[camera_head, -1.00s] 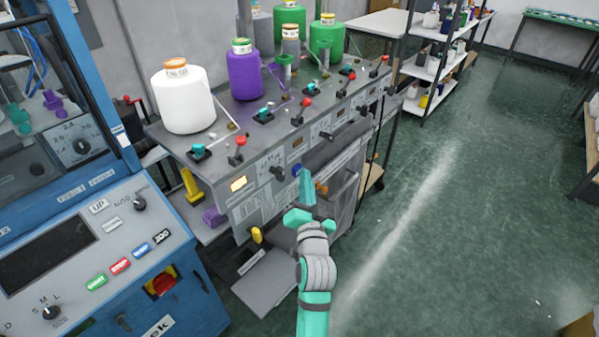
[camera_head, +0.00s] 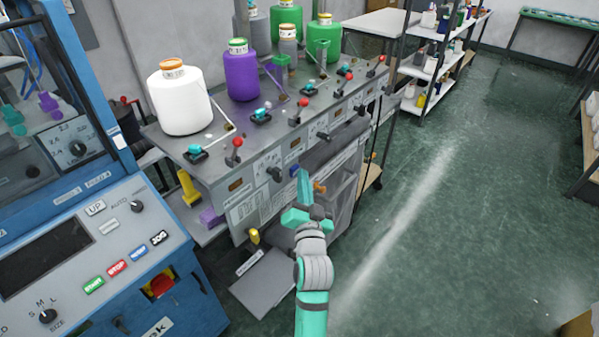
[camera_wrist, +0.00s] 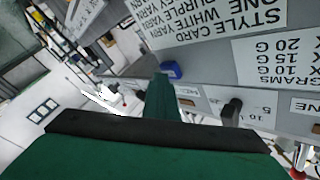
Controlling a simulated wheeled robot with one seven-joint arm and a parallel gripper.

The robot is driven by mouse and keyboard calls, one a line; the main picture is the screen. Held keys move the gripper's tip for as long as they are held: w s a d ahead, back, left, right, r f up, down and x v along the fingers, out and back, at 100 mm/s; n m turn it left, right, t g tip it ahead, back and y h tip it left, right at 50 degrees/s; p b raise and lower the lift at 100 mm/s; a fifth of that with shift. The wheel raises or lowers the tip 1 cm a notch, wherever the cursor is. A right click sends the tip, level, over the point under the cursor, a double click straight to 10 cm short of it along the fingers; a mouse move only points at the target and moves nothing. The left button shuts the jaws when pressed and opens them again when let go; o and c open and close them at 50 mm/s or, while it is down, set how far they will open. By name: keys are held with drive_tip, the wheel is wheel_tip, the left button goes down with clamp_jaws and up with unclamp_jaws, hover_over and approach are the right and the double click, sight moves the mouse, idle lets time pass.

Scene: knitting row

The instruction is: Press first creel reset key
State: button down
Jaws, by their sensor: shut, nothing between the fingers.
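The creel (camera_head: 215,165) is a grey stand with cones on top and a sloped front panel. A small blue key (camera_head: 294,170), probably the first reset key, is on its front; it also shows in the wrist view (camera_wrist: 171,70). My gripper (camera_head: 303,178) is shut and empty, its teal fingers pointing at the panel right beside the blue key. In the wrist view the fingertips (camera_wrist: 161,84) end close to the key and partly overlap it; I cannot tell if they touch. A small amber-brown window (camera_head: 235,184) left of the key looks dark.
Red-topped levers (camera_head: 237,142) stick up along the panel's upper edge. A blue knitting machine (camera_head: 110,250) stands at left. The green floor (camera_head: 440,240) at right is clear.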

drive_tip(key=shift+s+a, duration=0.15)
drive_tip(key=shift+s, duration=0.1)
drive_tip(key=s+d, duration=0.3)
drive_tip(key=d, duration=0.2)
drive_tip(key=shift+s, duration=0.2)
idle(0.3)
drive_tip(key=shift+d, duration=0.1)
idle(0.5)
drive_tip(key=s+f+g+h, duration=0.2)
drive_tip(key=s+f+h, duration=0.1)
drive_tip(key=s+f, duration=1.5)
drive_tip(key=s+a+n+g, duration=0.1)
drive_tip(key=s+n, duration=0.4)
drive_tip(key=s, duration=2.1)
drive_tip(key=shift+s+a+r+n+g, duration=0.15)
drive_tip(key=shift+s+n+g, duration=0.15)
drive_tip(key=shift+s+g, duration=0.15)
